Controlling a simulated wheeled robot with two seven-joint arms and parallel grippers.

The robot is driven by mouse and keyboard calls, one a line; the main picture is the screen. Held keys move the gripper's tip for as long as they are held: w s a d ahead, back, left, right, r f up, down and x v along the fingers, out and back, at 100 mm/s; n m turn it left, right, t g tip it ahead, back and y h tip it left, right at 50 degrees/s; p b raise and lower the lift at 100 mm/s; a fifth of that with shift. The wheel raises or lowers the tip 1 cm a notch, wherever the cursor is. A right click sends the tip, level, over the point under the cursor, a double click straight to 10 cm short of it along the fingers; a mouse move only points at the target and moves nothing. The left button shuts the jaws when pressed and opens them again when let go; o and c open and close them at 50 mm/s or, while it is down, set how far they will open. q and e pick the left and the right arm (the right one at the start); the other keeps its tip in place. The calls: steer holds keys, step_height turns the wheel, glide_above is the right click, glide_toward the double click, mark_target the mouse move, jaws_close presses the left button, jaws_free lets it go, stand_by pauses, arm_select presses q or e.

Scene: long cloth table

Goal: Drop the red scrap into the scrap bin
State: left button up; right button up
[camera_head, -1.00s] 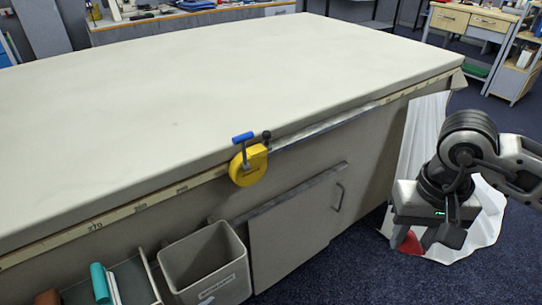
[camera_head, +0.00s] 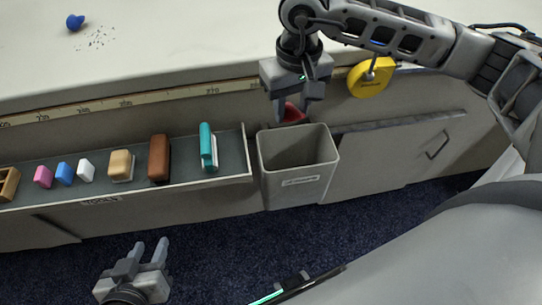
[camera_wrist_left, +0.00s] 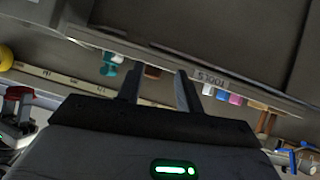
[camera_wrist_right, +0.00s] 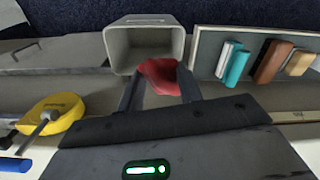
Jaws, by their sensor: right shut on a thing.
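The red scrap (camera_head: 293,112) is held between the fingers of my right gripper (camera_head: 294,106), which is shut on it. The gripper hangs just above the back part of the grey scrap bin (camera_head: 297,186). In the right wrist view the red scrap (camera_wrist_right: 160,77) sits between the fingertips, next to the open mouth of the bin (camera_wrist_right: 147,62). The bin looks empty there. My left gripper (camera_head: 152,252) is open and empty, low in front of the tool tray; its spread fingers also show in the left wrist view (camera_wrist_left: 158,85).
A tray (camera_head: 120,193) left of the bin holds several blocks and a teal tool (camera_head: 208,148). A yellow tape measure (camera_head: 371,78) hangs at the table edge, right of my right gripper. A blue object (camera_head: 75,21) and dark crumbs lie on the table.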

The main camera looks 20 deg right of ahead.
arm_select(q)
steer(key=f+b, duration=0.1)
steer(key=b, duration=0.3)
steer(key=shift+w+d+f+t+b, duration=0.15)
steer(key=shift+f+t+b, duration=0.05)
steer(key=shift+t+b, duration=0.2)
arm_select(e)
steer(key=w+d+f, duration=0.1)
steer(key=d+f, duration=0.1)
steer(key=f, duration=0.6)
steer(key=d+f, duration=0.3)
steer(key=f, duration=0.5)
steer(key=shift+w+d, duration=0.3)
steer(key=shift+w, duration=0.1)
steer(key=o, duration=1)
steer(key=shift+o, duration=0.2)
arm_select(q)
steer(key=shift+p, duration=0.4)
arm_select(e)
step_height(320, 180, up, 16)
steer(key=shift+f, duration=0.1)
